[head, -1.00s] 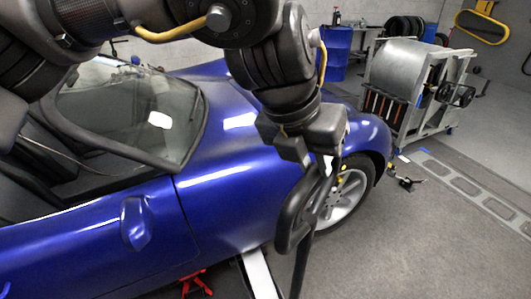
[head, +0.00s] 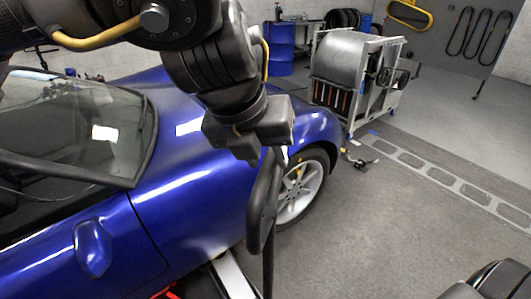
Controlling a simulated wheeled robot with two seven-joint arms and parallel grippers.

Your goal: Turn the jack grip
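The jack grip (head: 263,208) is a black loop-shaped handle on top of a dark upright rod, in front of the blue car's front wheel. My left gripper (head: 272,156) points down at the top of the grip, overlapping it in the head view. Its fingers are mostly hidden or merge with the dark grip, so I cannot tell whether they are closed on it. The jack (head: 231,277) shows as a pale beam low beside the car, partly cut off by the bottom edge. My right gripper is not identifiable in the view.
The blue car (head: 190,205) fills the left side, close behind the grip. A wheeled dynamometer (head: 352,75) stands at the back, with a blue barrel (head: 280,48) beside it. A small dark item (head: 360,161) lies on the floor. The grey floor at right is mostly open.

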